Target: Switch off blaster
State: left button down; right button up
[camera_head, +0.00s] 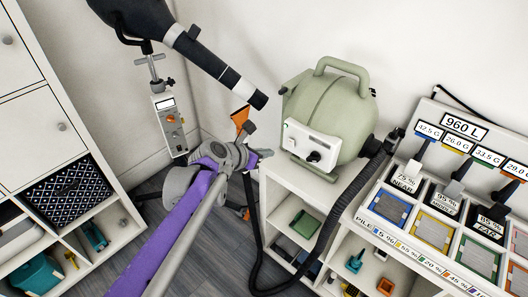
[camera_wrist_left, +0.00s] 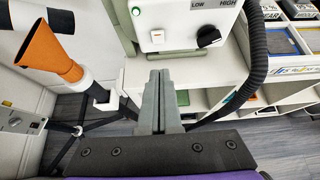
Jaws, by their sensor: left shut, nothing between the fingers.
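The blaster (camera_head: 328,105) is a pale green rounded machine with a top handle, standing on a white shelf unit. Its white control panel (camera_head: 309,143) faces my left arm. In the left wrist view the panel shows a rocker switch (camera_wrist_left: 157,37), a lit green lamp (camera_wrist_left: 138,11) and a black knob (camera_wrist_left: 209,36) between LOW and HIGH. My left gripper (camera_head: 268,153) is just left of the panel in the head view, apart from the switch. Its fingers (camera_wrist_left: 160,80) are shut and empty, below the switch in the wrist view. My right gripper is not in view.
A black hose (camera_head: 335,210) hangs from the blaster's right side and loops down in front of the shelves. An orange nozzle (camera_head: 240,118) stands left of the blaster. A labelled rack (camera_head: 455,215) is at right. A dryer with a hanging control box (camera_head: 171,122) is at upper left.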

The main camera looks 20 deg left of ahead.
aim_at(293, 138)
pick_arm(q)
jog(key=w+d, duration=0.1)
jog(key=w, duration=0.1)
jog(key=w+d+f, duration=0.1)
jog(key=w, duration=0.2)
jog(key=w+f, duration=0.1)
jog(key=w, duration=0.1)
jog(key=shift+w+d+f, duration=0.25)
jog(key=shift+w+d, duration=0.1)
jog(key=shift+d, duration=0.05)
jog(key=shift+w+d, duration=0.1)
jog(key=shift+w, duration=0.25)
jog(key=shift+r, duration=0.1)
jog(key=shift+w+d+r, duration=0.35)
jog(key=shift+w+r, duration=0.2)
jog(key=shift+w, duration=0.2)
jog(key=shift+f, duration=0.2)
jog(key=shift+s+a, duration=0.1)
jog(key=shift+r, duration=0.15)
